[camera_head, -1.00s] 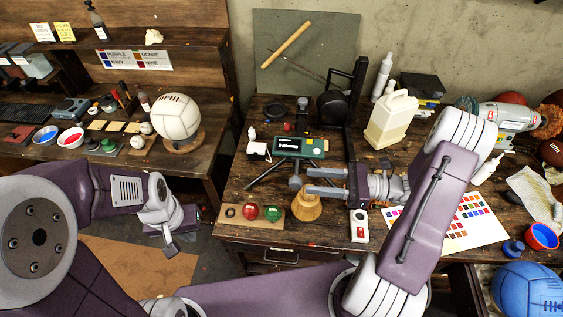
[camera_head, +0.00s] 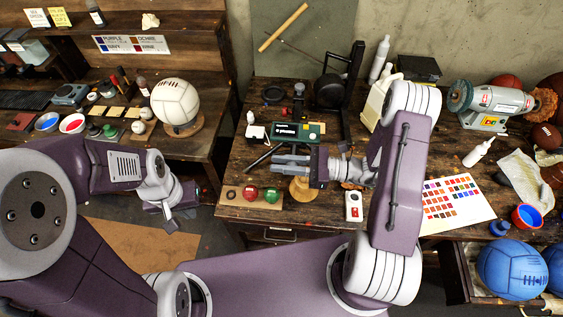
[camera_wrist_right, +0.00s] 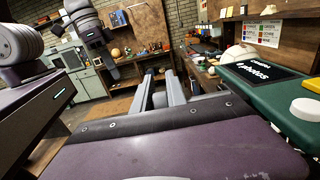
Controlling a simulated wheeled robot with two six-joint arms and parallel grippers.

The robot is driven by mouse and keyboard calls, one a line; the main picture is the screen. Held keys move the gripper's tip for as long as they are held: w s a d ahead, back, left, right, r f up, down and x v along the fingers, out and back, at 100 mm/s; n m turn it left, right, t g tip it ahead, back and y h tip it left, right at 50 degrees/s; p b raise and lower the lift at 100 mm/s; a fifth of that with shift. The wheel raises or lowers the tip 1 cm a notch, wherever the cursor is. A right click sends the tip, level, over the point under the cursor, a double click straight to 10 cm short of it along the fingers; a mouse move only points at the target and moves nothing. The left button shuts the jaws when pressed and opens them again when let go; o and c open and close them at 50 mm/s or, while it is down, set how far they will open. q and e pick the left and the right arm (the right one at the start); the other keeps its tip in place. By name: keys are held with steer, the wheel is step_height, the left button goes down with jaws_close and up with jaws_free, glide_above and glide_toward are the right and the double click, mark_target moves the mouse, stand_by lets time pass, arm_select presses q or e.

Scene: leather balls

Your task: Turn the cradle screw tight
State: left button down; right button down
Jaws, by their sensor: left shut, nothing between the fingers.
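My right gripper (camera_head: 280,164) reaches left over the workbench, its two grey fingers parallel with a narrow gap between them. The wrist view also shows these fingers (camera_wrist_right: 160,88) apart, with nothing clearly seen held. A tan wooden cup-shaped base (camera_head: 302,190) stands just below the fingers in the head view. The grey round knob seen earlier above this base is now hidden by the gripper; I cannot tell whether the fingers touch it. My left gripper (camera_head: 168,212) is shut and empty, off the bench's left side.
A wooden strip (camera_head: 232,196) holds a red button (camera_head: 250,193) and a green button (camera_head: 271,195). A black upright stand (camera_head: 352,85) and a cream jug (camera_head: 372,105) stand behind. A white box with a red mark (camera_head: 353,206) lies near the front edge.

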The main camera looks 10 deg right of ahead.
steer(key=y+b, duration=0.1)
steer(key=b, duration=0.1)
steer(key=y+b, duration=0.2)
steer(key=shift+d+r+t, duration=0.15)
steer(key=shift+r+t, duration=0.2)
steer(key=shift+t, duration=0.05)
steer(key=c, duration=1.3)
jaws_free()
steer(key=shift+c, duration=0.2)
steer(key=b+v, duration=0.4)
steer(key=v, duration=0.5)
